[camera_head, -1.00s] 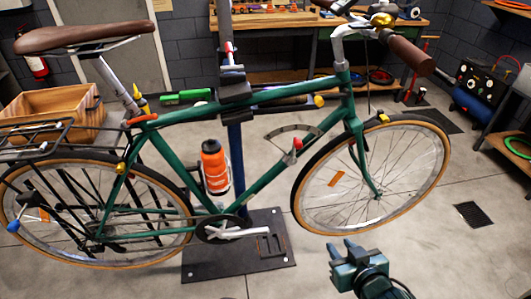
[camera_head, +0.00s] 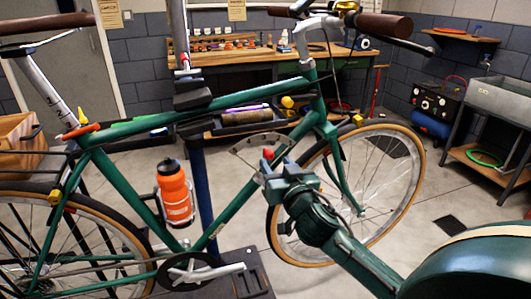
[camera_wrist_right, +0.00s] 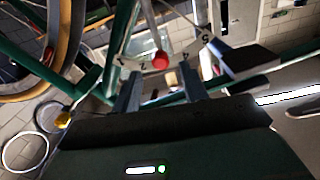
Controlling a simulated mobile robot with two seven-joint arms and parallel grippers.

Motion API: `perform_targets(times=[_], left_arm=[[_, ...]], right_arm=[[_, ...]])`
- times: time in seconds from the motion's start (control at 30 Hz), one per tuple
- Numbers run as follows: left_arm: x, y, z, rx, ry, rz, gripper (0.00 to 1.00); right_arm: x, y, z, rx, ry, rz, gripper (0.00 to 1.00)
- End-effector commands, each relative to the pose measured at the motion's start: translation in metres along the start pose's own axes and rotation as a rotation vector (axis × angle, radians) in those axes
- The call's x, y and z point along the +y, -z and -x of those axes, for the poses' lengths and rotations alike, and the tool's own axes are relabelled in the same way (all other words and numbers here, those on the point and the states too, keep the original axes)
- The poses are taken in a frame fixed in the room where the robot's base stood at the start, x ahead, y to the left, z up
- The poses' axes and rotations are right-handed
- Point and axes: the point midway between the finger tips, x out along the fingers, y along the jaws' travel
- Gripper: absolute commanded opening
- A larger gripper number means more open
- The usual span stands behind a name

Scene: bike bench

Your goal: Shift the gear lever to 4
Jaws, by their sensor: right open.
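The gear lever shows as a red knob (camera_head: 268,153) on a thin stem, in front of a curved number plate (camera_head: 243,142) on the green bike frame. In the right wrist view the red knob (camera_wrist_right: 160,61) sits near the middle of the plate, just right of a mark like 2, with a 5 further right. The figure beside the knob is not readable. My right gripper (camera_head: 287,168) is open, close to the knob. In the wrist view its fingers (camera_wrist_right: 160,88) stand on either side of the line to the knob, without visible contact. My left gripper is not in view.
The green bike frame (camera_head: 238,199) runs behind my right gripper, with an orange bottle (camera_head: 174,193) on it. The front wheel (camera_head: 400,205) is to the right. A blue stand post (camera_head: 203,190) holds the bike. A workbench (camera_head: 350,62) stands behind.

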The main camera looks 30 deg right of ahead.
Motion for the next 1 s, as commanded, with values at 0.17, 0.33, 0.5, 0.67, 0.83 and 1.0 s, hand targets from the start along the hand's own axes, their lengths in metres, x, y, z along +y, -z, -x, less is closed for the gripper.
perform_targets(times=[0.17, 0.33, 0.5, 0.67, 0.83, 1.0], left_arm=[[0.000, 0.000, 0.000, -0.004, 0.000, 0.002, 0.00], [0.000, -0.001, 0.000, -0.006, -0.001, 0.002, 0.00], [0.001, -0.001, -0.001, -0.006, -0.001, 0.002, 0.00], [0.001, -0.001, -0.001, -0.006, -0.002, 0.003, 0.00], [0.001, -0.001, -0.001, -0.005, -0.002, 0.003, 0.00], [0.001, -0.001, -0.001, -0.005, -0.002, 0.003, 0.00]], right_arm=[[0.000, 0.000, -0.037, 0.000, -0.001, 0.001, 0.43], [-0.001, -0.001, -0.059, -0.001, 0.001, 0.000, 0.43], [0.000, -0.001, -0.069, -0.002, 0.000, 0.000, 0.43], [0.000, -0.001, -0.070, -0.003, 0.001, 0.000, 0.43], [0.000, -0.001, -0.069, -0.003, 0.001, 0.000, 0.38], [0.000, -0.002, -0.069, -0.003, 0.001, 0.000, 0.25]])
